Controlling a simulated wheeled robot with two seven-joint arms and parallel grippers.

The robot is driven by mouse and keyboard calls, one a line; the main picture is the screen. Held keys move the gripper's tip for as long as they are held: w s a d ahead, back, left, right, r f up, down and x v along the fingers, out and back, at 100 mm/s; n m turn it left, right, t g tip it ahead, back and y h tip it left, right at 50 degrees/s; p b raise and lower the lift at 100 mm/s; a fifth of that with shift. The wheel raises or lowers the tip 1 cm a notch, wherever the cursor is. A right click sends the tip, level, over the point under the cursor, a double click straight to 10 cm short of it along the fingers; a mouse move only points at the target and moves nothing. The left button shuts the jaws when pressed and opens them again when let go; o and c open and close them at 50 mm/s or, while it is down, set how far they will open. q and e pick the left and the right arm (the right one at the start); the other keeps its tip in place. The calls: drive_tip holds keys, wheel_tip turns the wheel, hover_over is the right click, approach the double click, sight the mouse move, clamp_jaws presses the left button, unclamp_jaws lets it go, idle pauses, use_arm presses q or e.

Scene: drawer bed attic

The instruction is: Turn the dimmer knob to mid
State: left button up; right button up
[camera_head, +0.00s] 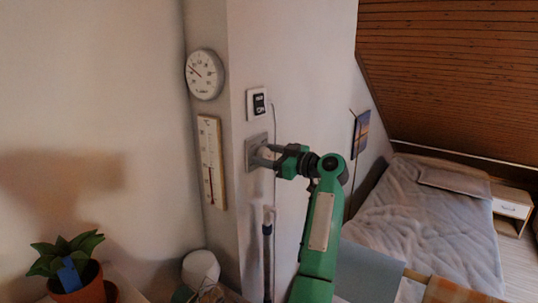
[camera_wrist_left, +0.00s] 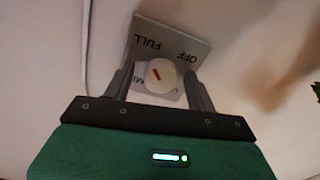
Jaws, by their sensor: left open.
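The dimmer plate (camera_head: 251,153) is a grey square on the side of the white wall column. In the left wrist view the plate (camera_wrist_left: 172,35) shows the words FULL and OFF, and a third label partly covered. The round white dimmer knob (camera_wrist_left: 161,80) has a short red mark slanting from upper left to lower right. My left gripper (camera_head: 266,156) is at the plate, its fingers open. In the wrist view its two fingers (camera_wrist_left: 159,72) stand on either side of the knob, with a gap visible at each side. My right gripper is out of view.
Above the plate is a small black-and-white panel (camera_head: 257,103). A round dial (camera_head: 204,75) and a thermometer (camera_head: 211,163) hang to the left. A potted plant (camera_head: 72,263) stands at lower left. A bed (camera_head: 420,222) is at the right. A cord hangs beside the plate.

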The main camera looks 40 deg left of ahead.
use_arm(q)
drive_tip(key=c, duration=1)
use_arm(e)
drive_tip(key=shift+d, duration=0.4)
use_arm(q)
drive_tip(key=shift+n, duration=0.4)
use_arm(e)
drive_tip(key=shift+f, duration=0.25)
use_arm(q)
drive_tip(key=n+b, duration=0.2)
drive_tip(key=n, duration=0.1)
drive_tip(key=shift+f, duration=0.15)
drive_tip(key=n+b, duration=0.3)
drive_tip(key=n, duration=0.1)
drive_tip(key=n+b, duration=0.3)
drive_tip(key=shift+n+t, duration=0.3)
drive_tip(key=shift+n, duration=0.1)
drive_tip(key=n+b, duration=0.3)
drive_tip(key=shift+n+b, duration=0.35)
drive_tip(key=shift+n, duration=0.05)
drive_tip(key=shift+n+h, duration=0.3)
drive_tip(key=shift+n+b, duration=0.75)
drive_tip(key=shift+n, duration=0.05)
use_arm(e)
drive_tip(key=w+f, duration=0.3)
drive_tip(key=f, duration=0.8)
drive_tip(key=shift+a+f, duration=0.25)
